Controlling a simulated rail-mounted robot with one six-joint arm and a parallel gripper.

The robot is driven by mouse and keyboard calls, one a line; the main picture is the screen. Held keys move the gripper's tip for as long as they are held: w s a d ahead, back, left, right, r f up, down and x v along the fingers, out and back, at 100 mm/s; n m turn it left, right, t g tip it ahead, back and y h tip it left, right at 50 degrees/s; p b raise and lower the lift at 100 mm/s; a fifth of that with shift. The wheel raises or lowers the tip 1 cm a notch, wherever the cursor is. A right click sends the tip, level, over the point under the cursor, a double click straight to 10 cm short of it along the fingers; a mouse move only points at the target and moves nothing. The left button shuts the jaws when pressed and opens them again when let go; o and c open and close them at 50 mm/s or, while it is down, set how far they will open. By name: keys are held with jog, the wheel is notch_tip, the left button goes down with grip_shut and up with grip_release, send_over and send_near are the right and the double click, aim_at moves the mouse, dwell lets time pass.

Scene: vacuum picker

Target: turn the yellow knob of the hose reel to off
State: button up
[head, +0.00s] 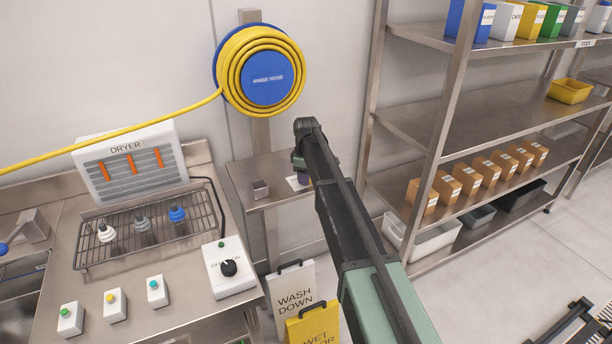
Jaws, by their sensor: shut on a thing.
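The hose reel (267,80) is a blue disc wound with yellow hose, fixed high on a steel post against the wall. Its yellow hose (120,131) runs off to the left edge. I cannot make out a yellow knob belonging to the reel. My arm rises from the lower right and its wrist bends down in front of a small steel shelf below the reel. My gripper's fingers do not show; the arm hides that area.
At left, a counter bears a dryer (130,160), a rack (100,260) and a white box with a black knob (229,268). Floor signs (293,290) stand below; shelving (440,150) is at right.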

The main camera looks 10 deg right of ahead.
jog(key=o, duration=0.9)
notch_tip(320, 180, up, 11)
jog(key=p, duration=1)
jog(key=shift+f+p, duration=0.1)
jog(key=shift+p, duration=0.3)
